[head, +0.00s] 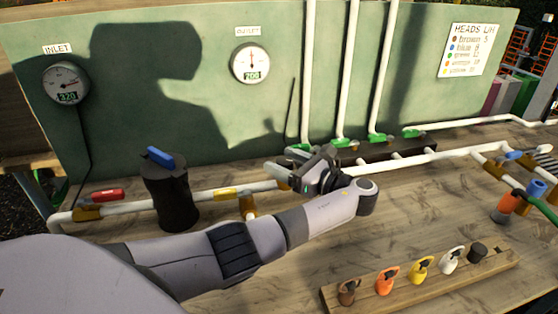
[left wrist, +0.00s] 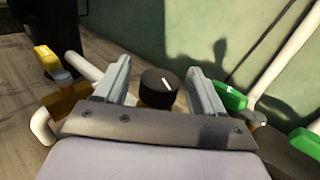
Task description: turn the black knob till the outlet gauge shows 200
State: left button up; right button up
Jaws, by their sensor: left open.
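The black knob (left wrist: 158,90) shows in the left wrist view, with a white pointer line on its face. My left gripper (left wrist: 159,72) is open, with one finger on each side of the knob and small gaps visible. In the head view my left gripper (head: 286,172) reaches to the pipe below the backboard and hides the knob. The outlet gauge (head: 250,63) is a round white dial on the green backboard, and its green display appears to read 200. My right gripper is not in view.
The inlet gauge (head: 66,83) reads about 320. A black cylinder with a blue handle (head: 171,190) stands left of the gripper. Green-handled valves (head: 374,138) lie to its right. White pipes cross the table.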

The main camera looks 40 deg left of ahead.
aim_at(292, 165)
pick_arm(q)
jog(key=d, duration=0.5)
jog(key=shift+s+d+b, duration=0.1)
jog(key=shift+s+b, duration=0.05)
jog(key=shift+b, duration=0.25)
